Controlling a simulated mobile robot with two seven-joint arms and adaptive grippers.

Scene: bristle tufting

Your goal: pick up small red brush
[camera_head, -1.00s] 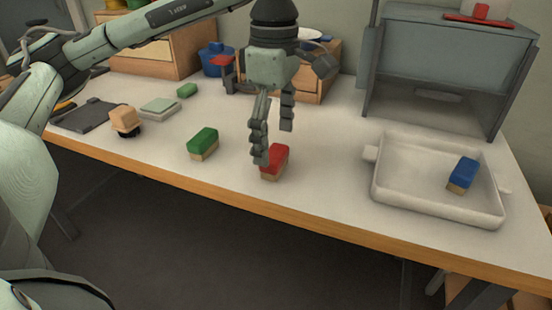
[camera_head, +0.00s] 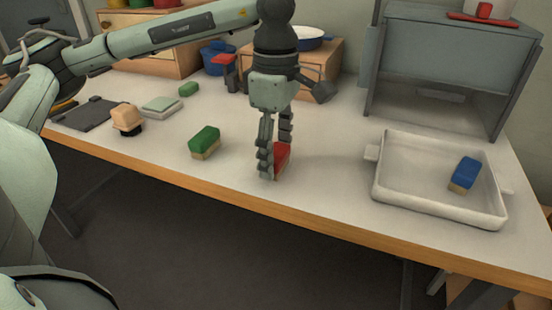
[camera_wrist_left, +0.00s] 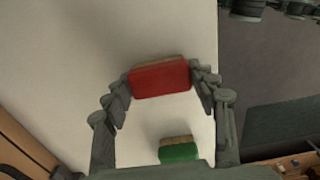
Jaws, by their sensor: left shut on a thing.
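The small red brush (camera_head: 281,158) has a red back and tan bristles and is near the front edge of the table. My left gripper (camera_head: 275,160) points down over it, with its fingers shut on the brush's two ends. The left wrist view shows the red brush (camera_wrist_left: 160,79) between the two fingertips (camera_wrist_left: 161,82). In the head view the near finger hides part of the brush. It appears at table height; whether it touches the table I cannot tell.
A green brush (camera_head: 205,142) stands to the left on the white table (camera_head: 330,195). A white tray (camera_head: 440,211) to the right holds a blue brush (camera_head: 464,174). A tan-and-black brush (camera_head: 127,118) is farther left. A grey open box (camera_head: 445,60) stands behind the tray.

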